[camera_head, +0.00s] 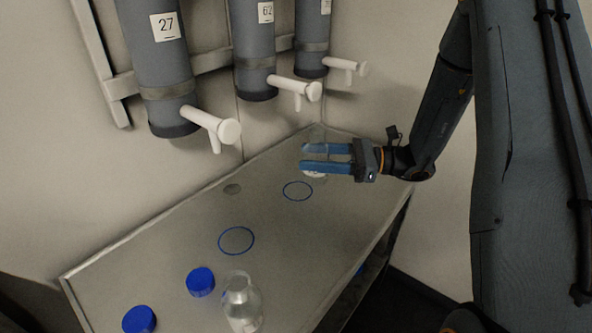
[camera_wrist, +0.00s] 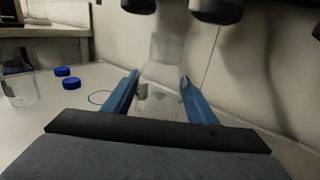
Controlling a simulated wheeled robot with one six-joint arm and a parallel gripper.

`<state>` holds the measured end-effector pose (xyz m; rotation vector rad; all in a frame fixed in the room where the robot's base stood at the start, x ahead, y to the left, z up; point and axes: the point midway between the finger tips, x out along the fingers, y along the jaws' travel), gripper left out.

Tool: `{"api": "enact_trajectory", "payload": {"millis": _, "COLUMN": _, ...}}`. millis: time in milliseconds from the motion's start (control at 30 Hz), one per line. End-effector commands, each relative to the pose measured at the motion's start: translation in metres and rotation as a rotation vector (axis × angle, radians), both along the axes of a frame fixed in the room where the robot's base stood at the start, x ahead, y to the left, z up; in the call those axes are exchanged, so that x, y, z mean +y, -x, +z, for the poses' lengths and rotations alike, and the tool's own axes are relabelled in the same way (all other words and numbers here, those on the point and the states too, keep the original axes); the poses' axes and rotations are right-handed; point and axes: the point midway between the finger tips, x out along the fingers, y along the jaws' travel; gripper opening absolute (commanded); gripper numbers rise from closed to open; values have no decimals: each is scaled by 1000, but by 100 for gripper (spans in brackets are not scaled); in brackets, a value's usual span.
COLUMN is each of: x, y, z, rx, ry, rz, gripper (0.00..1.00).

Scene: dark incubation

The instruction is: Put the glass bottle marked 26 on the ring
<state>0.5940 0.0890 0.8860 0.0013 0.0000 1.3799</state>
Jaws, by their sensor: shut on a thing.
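My gripper (camera_head: 303,158) is shut on a clear glass bottle (camera_head: 316,145) above the far end of the bench. In the wrist view, the bottle (camera_wrist: 164,60) stands upright between the blue fingers. A pale label patch shows below the fingers in the head view, but its number is not readable. I cannot tell whether the bottle's base touches the bench. One blue ring (camera_head: 297,191) is marked on the bench just below and left of the bottle. A second blue ring (camera_head: 236,241) lies nearer. Another clear glass bottle (camera_head: 243,308) stands at the near edge, its label unreadable.
Two blue caps (camera_head: 200,281) (camera_head: 139,320) lie on the bench (camera_head: 180,240) near the second bottle. Grey cylinders with white taps, one marked 27 (camera_head: 166,26) and one marked 62 (camera_head: 265,12), hang on the wall above. Both rings are empty.

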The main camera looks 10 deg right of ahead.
Motion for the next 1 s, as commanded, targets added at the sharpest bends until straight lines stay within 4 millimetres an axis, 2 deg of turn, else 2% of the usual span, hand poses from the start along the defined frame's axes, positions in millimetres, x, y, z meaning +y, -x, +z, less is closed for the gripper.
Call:
{"api": "enact_trajectory", "payload": {"millis": 100, "x": 21, "y": -19, "z": 1, "rx": -2, "ry": 0, "rz": 3, "gripper": 17}}
{"api": "enact_trajectory", "payload": {"millis": 267, "x": 42, "y": -41, "z": 0, "rx": -1, "ry": 0, "rz": 3, "gripper": 17}}
{"api": "enact_trajectory", "payload": {"millis": 300, "x": 39, "y": -39, "z": -10, "rx": 4, "ry": -1, "rz": -1, "gripper": 17}}
{"api": "enact_trajectory", "payload": {"millis": 400, "x": 39, "y": -39, "z": -23, "rx": 2, "ry": 0, "rz": -1, "gripper": 17}}
{"api": "enact_trajectory", "payload": {"millis": 567, "x": 39, "y": -39, "z": -33, "rx": 1, "ry": 0, "rz": -1, "gripper": 17}}
{"api": "enact_trajectory", "payload": {"millis": 800, "x": 38, "y": -38, "z": -64, "rx": 3, "ry": -1, "rz": -1, "gripper": 17}}
{"api": "enact_trajectory", "payload": {"millis": 1000, "x": 41, "y": -42, "z": -70, "rx": -2, "ry": 0, "rz": -1, "gripper": 17}}
